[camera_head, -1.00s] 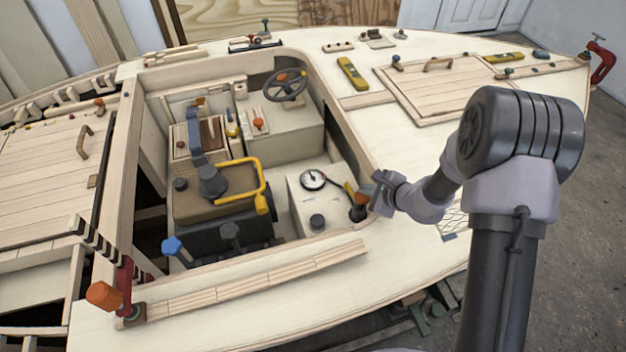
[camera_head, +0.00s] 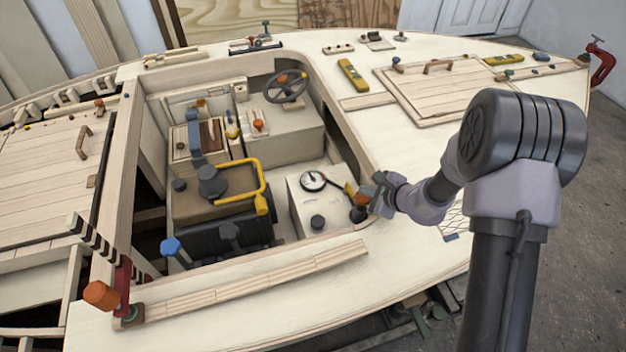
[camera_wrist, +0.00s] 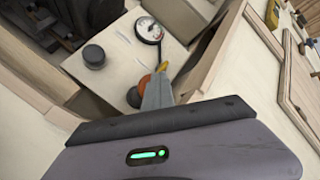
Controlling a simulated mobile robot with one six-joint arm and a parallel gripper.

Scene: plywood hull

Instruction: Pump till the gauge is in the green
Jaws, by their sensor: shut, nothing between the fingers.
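The round white gauge (camera_head: 313,181) sits on top of a pale box in the cockpit. In the wrist view the gauge (camera_wrist: 149,30) shows a dark needle and a coloured mark, too small to read surely. A yellow-and-orange handle (camera_head: 349,190) lies beside it, above a black round base (camera_head: 357,214). My gripper (camera_head: 369,194) is shut and empty, at the right of this handle. In the wrist view the grey fingers (camera_wrist: 157,90) partly cover the handle's yellow part (camera_wrist: 161,68) and orange part (camera_wrist: 141,87). I cannot tell whether they touch it.
A black knob (camera_head: 318,222) stands on the same box (camera_head: 298,200). The cockpit coaming (camera_head: 354,140) rises close to my gripper. The deck (camera_head: 420,262) in front of my arm is mostly clear.

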